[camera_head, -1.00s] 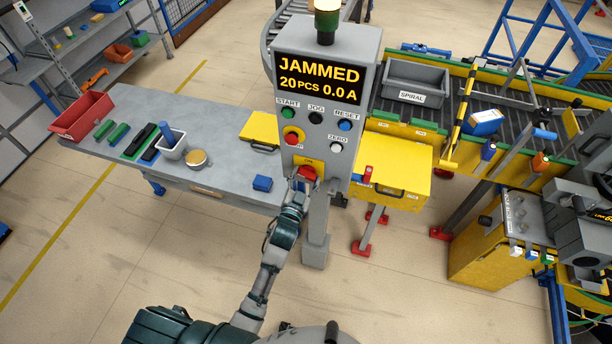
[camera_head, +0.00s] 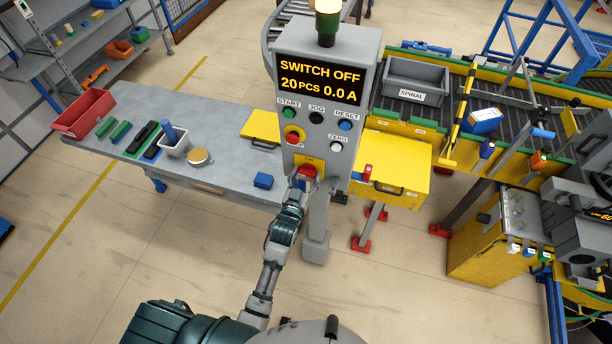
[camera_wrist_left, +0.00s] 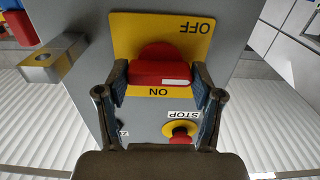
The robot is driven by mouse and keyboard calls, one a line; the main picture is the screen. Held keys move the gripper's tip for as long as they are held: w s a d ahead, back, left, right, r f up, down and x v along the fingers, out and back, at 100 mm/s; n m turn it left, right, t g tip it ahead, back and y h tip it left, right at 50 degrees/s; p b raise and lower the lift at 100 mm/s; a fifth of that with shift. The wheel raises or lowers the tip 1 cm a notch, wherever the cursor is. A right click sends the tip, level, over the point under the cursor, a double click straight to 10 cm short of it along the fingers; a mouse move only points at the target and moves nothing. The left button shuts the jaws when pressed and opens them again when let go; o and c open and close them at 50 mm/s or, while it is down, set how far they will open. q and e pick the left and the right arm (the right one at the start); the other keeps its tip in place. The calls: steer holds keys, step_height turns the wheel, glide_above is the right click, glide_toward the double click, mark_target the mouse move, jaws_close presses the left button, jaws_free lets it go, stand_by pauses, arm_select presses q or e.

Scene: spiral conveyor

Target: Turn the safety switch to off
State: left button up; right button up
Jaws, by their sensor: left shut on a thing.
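The red safety switch (camera_head: 307,171) sits on a yellow plate low on the front of the grey control box (camera_head: 348,100). My left gripper (camera_head: 301,183) reaches up to it from below and is shut on its knob. In the left wrist view, the red knob (camera_wrist_left: 158,72) lies between the two fingers of the gripper (camera_wrist_left: 159,84). The yellow plate (camera_wrist_left: 130,35) carries OFF and ON lettering, upside down in that view. The display (camera_head: 319,80) reads SWITCH OFF, 20 PCS and 0.0 A. My right gripper is out of view.
Start, jog, reset and zero buttons and a red stop button (camera_head: 294,136) sit above the switch; the stop button also shows in the wrist view (camera_wrist_left: 181,132). A workbench (camera_head: 218,115) stands left. A yellow case (camera_head: 398,160) and conveyor are at right.

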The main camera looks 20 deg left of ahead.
arm_select(q)
steer(key=shift+s+f, duration=0.1)
steer(key=shift+f, duration=0.35)
steer(key=o, duration=1.1)
steer(key=shift+o, duration=0.2)
steer(key=shift+r, duration=0.2)
steer(key=s, duration=1.1)
steer(key=shift+s+a, duration=0.15)
steer(key=shift+s, duration=0.25)
